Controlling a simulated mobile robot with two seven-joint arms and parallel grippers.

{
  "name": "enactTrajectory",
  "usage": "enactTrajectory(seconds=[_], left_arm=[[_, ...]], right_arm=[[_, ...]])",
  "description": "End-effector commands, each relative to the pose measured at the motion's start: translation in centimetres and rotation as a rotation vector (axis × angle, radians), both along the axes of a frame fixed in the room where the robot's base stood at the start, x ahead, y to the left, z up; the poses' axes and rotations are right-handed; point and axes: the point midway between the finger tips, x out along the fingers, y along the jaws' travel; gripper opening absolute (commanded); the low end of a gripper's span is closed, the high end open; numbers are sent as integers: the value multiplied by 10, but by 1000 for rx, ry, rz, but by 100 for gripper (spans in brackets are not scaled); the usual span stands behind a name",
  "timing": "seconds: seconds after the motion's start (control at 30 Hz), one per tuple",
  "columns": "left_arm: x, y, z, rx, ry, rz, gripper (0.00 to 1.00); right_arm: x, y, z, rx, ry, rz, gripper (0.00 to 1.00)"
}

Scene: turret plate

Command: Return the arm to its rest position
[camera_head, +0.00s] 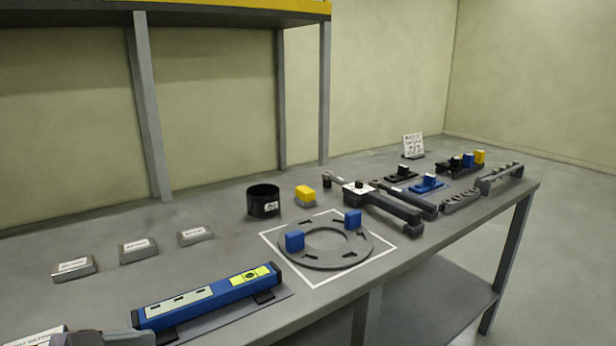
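My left gripper (105,338) shows only as a grey and dark piece at the bottom left edge, near the end of the blue level-like tool; its fingers cannot be made out. My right gripper is not in view. The grey ring-shaped turret plate (325,262) lies flat inside a white square outline on the table. One blue block (295,241) stands on its left side and another blue block (353,219) on its far right side. No gripper touches the plate or these blocks.
A shelf post (147,105) rises behind.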

Motion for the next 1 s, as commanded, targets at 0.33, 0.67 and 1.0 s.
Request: enactTrajectory(seconds=[0.33, 0.67, 1.0], left_arm=[[-29, -20, -71, 92, 95, 54, 83], [-78, -12, -143, 230, 305, 293, 83], [-146, 12, -187, 353, 591, 558, 83]], right_arm=[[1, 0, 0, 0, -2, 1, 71], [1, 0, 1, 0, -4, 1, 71], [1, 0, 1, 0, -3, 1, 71]])
